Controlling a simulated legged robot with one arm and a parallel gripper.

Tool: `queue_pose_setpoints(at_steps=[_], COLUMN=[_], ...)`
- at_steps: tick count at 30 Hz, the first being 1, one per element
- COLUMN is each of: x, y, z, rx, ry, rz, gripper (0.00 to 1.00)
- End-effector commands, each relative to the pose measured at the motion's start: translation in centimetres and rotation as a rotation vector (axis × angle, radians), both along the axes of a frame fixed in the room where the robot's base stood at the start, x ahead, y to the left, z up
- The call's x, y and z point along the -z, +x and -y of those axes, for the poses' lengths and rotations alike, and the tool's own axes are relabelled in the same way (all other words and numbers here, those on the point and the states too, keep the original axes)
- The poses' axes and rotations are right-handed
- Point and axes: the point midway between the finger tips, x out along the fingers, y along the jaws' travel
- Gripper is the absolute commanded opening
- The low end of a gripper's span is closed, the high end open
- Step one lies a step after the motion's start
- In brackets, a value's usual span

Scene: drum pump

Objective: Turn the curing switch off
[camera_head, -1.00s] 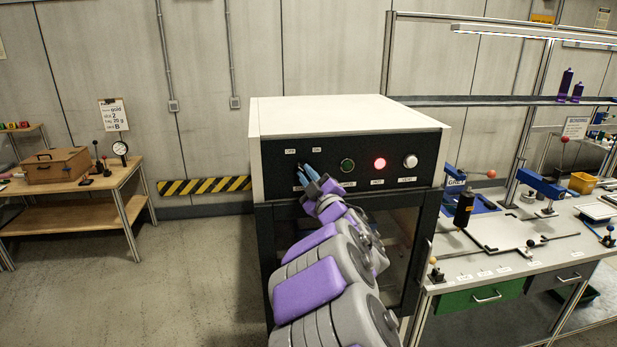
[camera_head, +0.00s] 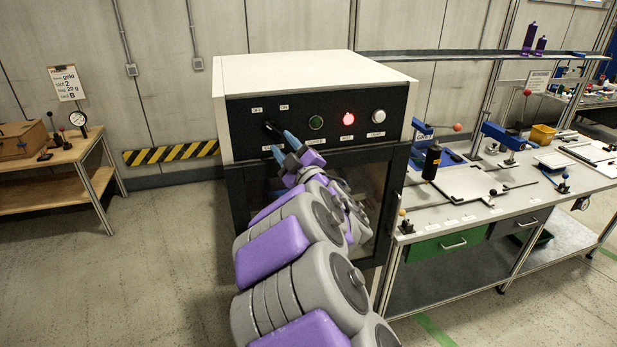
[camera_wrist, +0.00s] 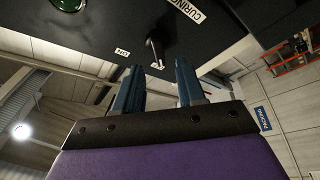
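The curing switch is a small black lever (camera_head: 272,127) on the dark front panel of a white-topped cabinet, under OFF and ON labels. In the wrist view the lever (camera_wrist: 155,49) sticks out beside an upside-down ON label (camera_wrist: 122,52), near a CURING label (camera_wrist: 187,11). My gripper (camera_head: 285,141) has blue fingers and reaches up to the switch from the lower right. In the wrist view my gripper (camera_wrist: 157,70) is open, with the lever's end near the gap between its fingertips. Whether a finger touches it, and which position it is set to, I cannot tell.
Right of the switch are a green button (camera_head: 316,123), a lit red light (camera_head: 348,119) and a white button (camera_head: 378,116). A workbench (camera_head: 470,212) with tools adjoins on the right. A wooden table (camera_head: 60,160) stands left, with open floor between.

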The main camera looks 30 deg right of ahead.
Motion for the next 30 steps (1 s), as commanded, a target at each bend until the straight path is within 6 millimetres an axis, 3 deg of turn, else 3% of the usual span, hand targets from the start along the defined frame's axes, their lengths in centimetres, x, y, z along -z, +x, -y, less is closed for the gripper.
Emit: queue_pose_setpoints(at_steps=[11, 30], x=[2.2, 3.6], y=[-6.5, -11.0], z=[0.1, 0.2], rx=[0.004, 0.004], ry=[0.000, 0.001], rz=[0.001, -0.002], gripper=[0.39, 0.39])
